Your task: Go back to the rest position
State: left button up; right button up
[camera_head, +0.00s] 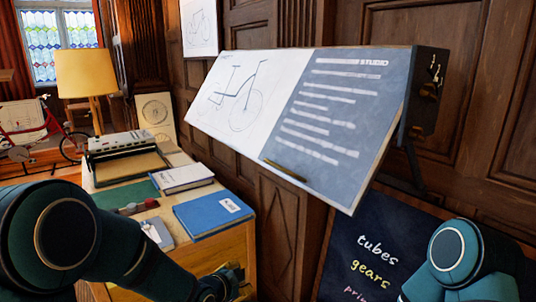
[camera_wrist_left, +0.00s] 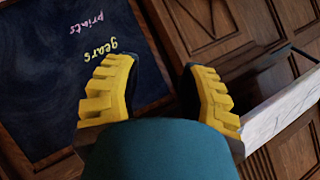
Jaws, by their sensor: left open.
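My left gripper (camera_head: 228,280) is low in the head view, in front of the wooden desk (camera_head: 248,262), with my left arm coming in from the left. The left wrist view shows its two yellow fingers (camera_wrist_left: 160,68) spread apart with nothing between them. In that view they point toward the dark wood panelling and a chalkboard. Part of my right arm shows at the lower right of the head view, but its gripper is out of frame.
A tilted drafting board (camera_head: 295,100) juts from the panelled wall above a chalkboard (camera_head: 350,240), which also shows in the wrist view (camera_wrist_left: 55,70). The desk holds a blue book (camera_head: 212,212), a white-covered book (camera_head: 182,178), a typewriter-like machine (camera_head: 121,144) and a lamp (camera_head: 88,75).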

pick_arm(q)
jog(key=s+a+f+n+g, duration=0.2)
jog(key=s+f+n+g, duration=0.7)
jog(key=s+f+n, duration=0.5)
jog(key=s+f, duration=0.7)
jog(key=s, duration=0.3)
jog(key=shift+s+f+n+y, duration=0.15)
jog(key=shift+s+n+y, duration=0.15)
jog(key=shift+y, duration=0.1)
